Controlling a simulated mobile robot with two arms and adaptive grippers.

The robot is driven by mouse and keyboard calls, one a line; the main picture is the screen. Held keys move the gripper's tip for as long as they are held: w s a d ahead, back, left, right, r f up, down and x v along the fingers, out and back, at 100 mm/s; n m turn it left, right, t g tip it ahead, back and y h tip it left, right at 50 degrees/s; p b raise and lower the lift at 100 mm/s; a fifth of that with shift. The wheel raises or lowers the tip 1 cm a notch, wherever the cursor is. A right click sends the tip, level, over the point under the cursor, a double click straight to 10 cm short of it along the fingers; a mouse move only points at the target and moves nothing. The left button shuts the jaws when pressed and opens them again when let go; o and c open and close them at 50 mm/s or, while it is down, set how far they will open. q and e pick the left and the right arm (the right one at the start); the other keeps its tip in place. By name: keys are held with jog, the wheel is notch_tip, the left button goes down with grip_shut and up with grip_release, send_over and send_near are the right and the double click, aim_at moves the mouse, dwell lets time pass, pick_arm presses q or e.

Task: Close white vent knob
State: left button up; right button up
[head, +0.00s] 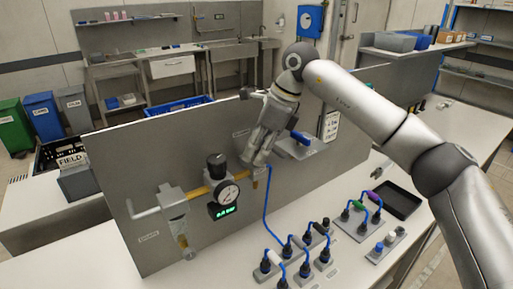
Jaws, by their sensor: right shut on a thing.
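My right gripper (256,158) reaches down from the upper right to the grey upright panel (130,168). Its fingers are shut at the right part of the brass pipe fitting (248,176), just right of the round pressure gauge (229,193). The white vent knob is not clearly visible; the fingers hide what they hold there. A black knob (216,165) stands above the gauge. A green-lit digital display (223,211) hangs below it; its digits are too small to read surely. My left gripper is out of view.
A blue lever handle (300,137) sits right of the gripper. A blue hose (266,208) runs down to several black plugs on grey blocks. A black tray (397,199) lies at the right.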

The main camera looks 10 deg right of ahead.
jog(key=shift+r, duration=0.2)
jog(key=o, duration=1)
jog(key=shift+d+f, duration=0.1)
jog(key=shift+o, duration=0.2)
jog(key=v, duration=1.2)
jog(key=shift+s+d+f, duration=0.1)
jog(key=shift+f, duration=0.1)
